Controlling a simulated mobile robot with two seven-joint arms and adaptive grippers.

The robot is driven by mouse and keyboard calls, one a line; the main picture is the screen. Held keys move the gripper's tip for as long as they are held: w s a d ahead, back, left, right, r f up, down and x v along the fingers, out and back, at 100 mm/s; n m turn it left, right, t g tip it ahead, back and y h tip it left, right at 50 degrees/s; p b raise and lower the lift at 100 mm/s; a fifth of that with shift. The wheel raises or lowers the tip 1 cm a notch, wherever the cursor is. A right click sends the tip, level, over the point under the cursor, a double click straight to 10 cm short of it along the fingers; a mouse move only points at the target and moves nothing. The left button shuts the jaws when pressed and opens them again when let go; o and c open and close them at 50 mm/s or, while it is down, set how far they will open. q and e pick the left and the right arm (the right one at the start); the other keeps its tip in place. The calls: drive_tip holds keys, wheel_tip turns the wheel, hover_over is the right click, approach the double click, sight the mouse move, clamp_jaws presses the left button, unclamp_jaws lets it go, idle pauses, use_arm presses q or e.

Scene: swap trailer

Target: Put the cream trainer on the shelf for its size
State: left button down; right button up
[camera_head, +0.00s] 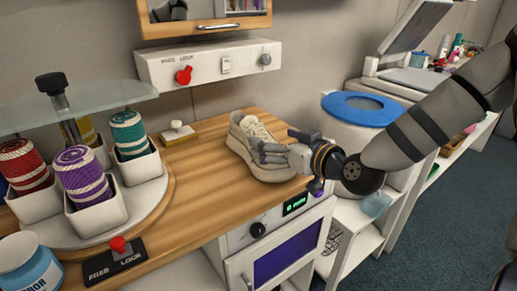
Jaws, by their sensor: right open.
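The cream trainer (239,132) lies on the wooden worktop near its right end, with its laces and opening facing up. My right gripper (272,146) comes in from the right, open, with its fingers at the trainer's right side and overlapping it in the picture. I cannot tell whether the fingers touch the shoe. The gripper hides part of that side, and no size mark shows on it. My left gripper is out of view. I cannot tell which shelf is for the shoe's size.
A turntable (152,207) with white pots of coloured thread spools and a glass top stands left. A white bin with a blue ring lid (362,108) stands right, by white shelving. A wall panel (209,64) has a red knob.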

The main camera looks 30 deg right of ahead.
sight(264, 138)
drive_tip(key=w, duration=0.1)
drive_tip(key=w+f+b, duration=0.1)
drive_tip(key=w+f, duration=0.1)
drive_tip(key=w, duration=0.1)
drive_tip(key=shift+w+a+f, duration=0.1)
drive_tip(key=shift+a, duration=0.2)
drive_tip(key=shift+r, duration=0.3)
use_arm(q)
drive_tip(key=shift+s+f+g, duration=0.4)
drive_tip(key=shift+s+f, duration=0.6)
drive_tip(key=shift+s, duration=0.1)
use_arm(e)
drive_tip(key=shift+r, duration=0.1)
drive_tip(key=c, duration=1.7)
